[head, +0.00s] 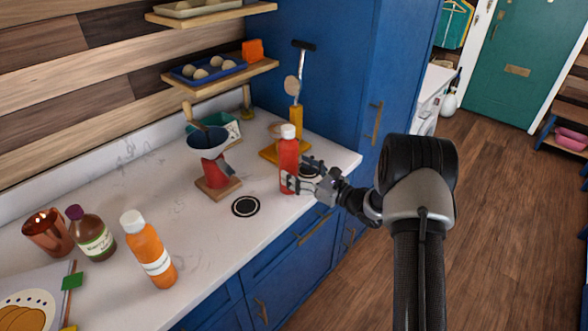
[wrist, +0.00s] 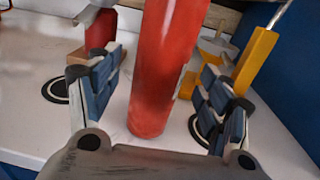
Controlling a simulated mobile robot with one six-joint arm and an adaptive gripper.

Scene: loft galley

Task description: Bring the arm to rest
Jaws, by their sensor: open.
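My gripper (head: 301,174) is open at the front right of the worktop, with my arm reaching in from the right. A red bottle with a white cap (head: 288,165) stands upright on the worktop right at the gripper's fingers. In the wrist view the red bottle (wrist: 165,70) shows between the two spread fingers (wrist: 158,95), with a gap visible on each side of it. Its cap is out of that view. How deep the bottle sits between the fingers is hard to tell.
The white worktop (head: 205,265) also holds an orange bottle (head: 148,250), a brown bottle (head: 92,235), a copper cup (head: 48,232) and a red stand with a grey funnel (head: 212,165). A yellow stand (head: 296,122) is behind the red bottle. A blue cabinet (head: 330,75) rises behind. Wooden floor (head: 500,200) lies clear at right.

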